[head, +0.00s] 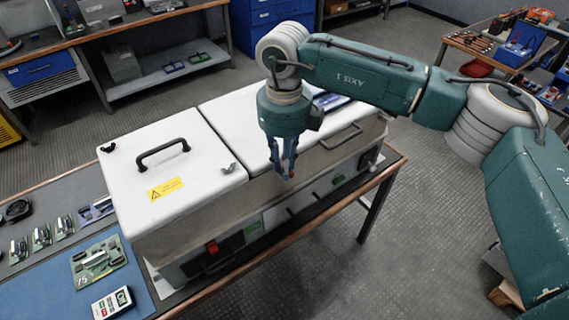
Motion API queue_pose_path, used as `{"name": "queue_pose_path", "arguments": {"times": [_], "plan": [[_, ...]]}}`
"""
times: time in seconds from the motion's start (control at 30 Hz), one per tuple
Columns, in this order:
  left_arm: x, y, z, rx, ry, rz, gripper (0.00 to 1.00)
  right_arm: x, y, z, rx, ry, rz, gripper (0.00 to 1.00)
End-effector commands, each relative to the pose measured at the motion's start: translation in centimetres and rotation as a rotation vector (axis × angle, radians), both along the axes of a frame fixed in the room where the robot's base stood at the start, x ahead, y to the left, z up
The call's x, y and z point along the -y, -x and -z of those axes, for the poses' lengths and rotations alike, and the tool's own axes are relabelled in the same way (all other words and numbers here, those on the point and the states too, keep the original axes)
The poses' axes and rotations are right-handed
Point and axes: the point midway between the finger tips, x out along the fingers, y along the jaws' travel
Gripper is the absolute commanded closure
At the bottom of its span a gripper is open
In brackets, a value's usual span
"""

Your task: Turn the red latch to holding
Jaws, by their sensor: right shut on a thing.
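My right gripper (287,173) points down at the front edge of the long cabinet's right lid (225,110). Its blue-grey fingers are shut on a small red piece, which I take to be the red latch (291,177). The fingers hide most of it, so its angle cannot be told. The cabinet (170,238) is a pale box with two white lids, both lying closed. My left gripper is not in view.
A red block (212,247) sits on the cabinet's lower front. A circuit board (98,259) and a meter (112,303) lie on the blue mat.

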Motion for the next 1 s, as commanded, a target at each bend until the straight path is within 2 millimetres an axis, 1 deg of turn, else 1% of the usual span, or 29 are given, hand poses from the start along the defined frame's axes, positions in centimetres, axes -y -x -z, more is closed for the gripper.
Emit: {"name": "queue_pose_path", "arguments": {"times": [0.13, 0.17, 0.2, 0.23, 0.27, 0.57, 0.67, 0.77, 1.0], "plan": [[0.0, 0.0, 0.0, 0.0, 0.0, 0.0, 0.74, 0.0, -0.2, -0.2, 0.005, -0.002, 0.0, 1.0], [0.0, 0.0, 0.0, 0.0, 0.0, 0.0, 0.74, 0.0, -0.2, -0.2, 0.005, -0.002, 0.0, 0.81], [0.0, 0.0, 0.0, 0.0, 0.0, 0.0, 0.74, 0.0, -0.2, -0.2, 0.005, -0.002, 0.0, 0.73], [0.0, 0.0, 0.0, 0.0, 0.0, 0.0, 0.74, 0.0, -0.2, -0.2, 0.005, -0.002, 0.0, 0.67], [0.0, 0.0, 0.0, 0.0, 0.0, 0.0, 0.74, 0.0, -0.1, -0.2, 0.005, -0.002, 0.0, 0.64], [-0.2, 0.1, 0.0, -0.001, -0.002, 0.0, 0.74, 0.0, -0.1, -0.1, 0.003, -0.001, -0.001, 0.64], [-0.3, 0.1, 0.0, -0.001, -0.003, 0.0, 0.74, -0.1, -0.1, -0.5, 0.004, -0.002, -0.001, 0.64], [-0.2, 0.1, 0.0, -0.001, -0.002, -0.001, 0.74, -0.1, -0.2, -1.5, 0.005, -0.003, -0.001, 0.64], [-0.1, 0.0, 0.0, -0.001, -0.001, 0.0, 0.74, 0.0, -0.1, -5.3, 0.007, -0.003, -0.001, 0.64]]}}
